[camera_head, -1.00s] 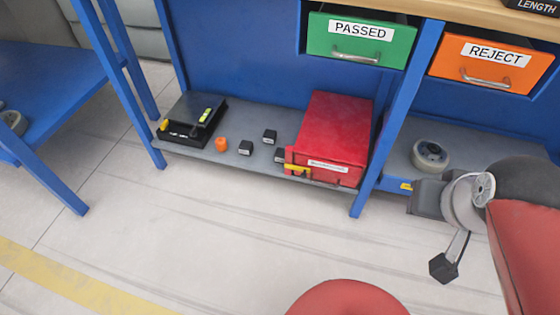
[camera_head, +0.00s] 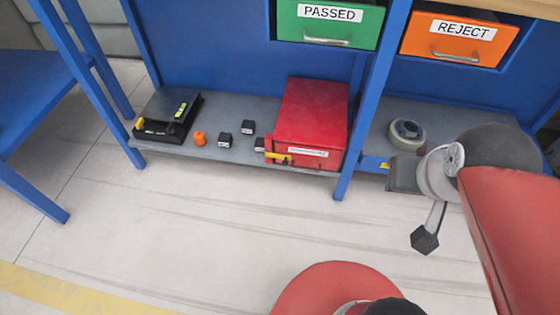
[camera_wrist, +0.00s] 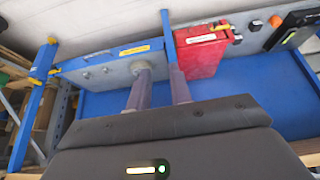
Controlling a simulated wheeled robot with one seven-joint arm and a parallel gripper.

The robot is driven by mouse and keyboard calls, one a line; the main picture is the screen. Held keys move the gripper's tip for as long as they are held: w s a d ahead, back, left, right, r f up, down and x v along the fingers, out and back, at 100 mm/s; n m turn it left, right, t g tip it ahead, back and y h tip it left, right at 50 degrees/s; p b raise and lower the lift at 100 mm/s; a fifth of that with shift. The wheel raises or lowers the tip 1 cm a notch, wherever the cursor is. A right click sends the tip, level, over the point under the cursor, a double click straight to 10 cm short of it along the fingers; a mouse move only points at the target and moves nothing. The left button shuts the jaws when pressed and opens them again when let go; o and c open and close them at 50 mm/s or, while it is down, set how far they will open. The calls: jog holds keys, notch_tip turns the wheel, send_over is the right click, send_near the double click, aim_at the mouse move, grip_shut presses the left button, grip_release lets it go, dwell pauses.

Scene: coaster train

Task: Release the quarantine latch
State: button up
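The red quarantine box (camera_head: 312,120) sits on the low grey shelf against a blue post. A yellow latch piece (camera_head: 279,158) is at its lower front left corner. A white label is on its front, too small to read. In the wrist view the red box (camera_wrist: 203,56) is ahead and right of my fingers, with the yellow piece (camera_wrist: 222,27) at its edge. My gripper (camera_wrist: 160,80) shows two fingers apart with nothing visible held between them. It is in front of the right shelf bay, away from the latch.
A tape roll (camera_head: 407,133) lies on the right bay's shelf. The blue post (camera_head: 372,100) stands between that bay and the box. Small black blocks (camera_head: 247,127), an orange piece (camera_head: 199,138) and a black tray (camera_head: 168,116) are left of the box. The floor in front (camera_head: 190,220) is clear.

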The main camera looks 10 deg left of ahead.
jog(key=w+f+n, duration=0.1)
jog(key=d+f+g+h+b, duration=0.1)
jog(key=f, duration=0.1)
jog(key=w+f+n, duration=0.1)
jog(key=shift+w+d+f+n+g+h+b, duration=0.2)
jog(key=shift+w+f+n+g+h+b, duration=0.1)
jog(key=shift+w+f+b, duration=0.05)
grip_shut()
jog(key=w+a+f+n+t+h+b, duration=0.1)
jog(key=w+a+f+n+h+b, duration=0.2)
jog(key=w+f+n, duration=0.45)
jog(key=w+a+f+n+t+h+b, duration=0.1)
jog(key=w+a+f+n+h+b, duration=0.15)
jog(key=w+f+n, duration=0.55)
jog(key=a+f+n+t+y+b, duration=0.4)
jog(key=a+f+n+t+y, duration=0.2)
jog(key=a+f+n, duration=1.3)
notch_tip(320, 180, down, 4)
jog(key=shift+w+a+f+b, duration=0.1)
jog(key=shift+w+a+b, duration=0.25)
jog(key=shift+a, duration=0.7)
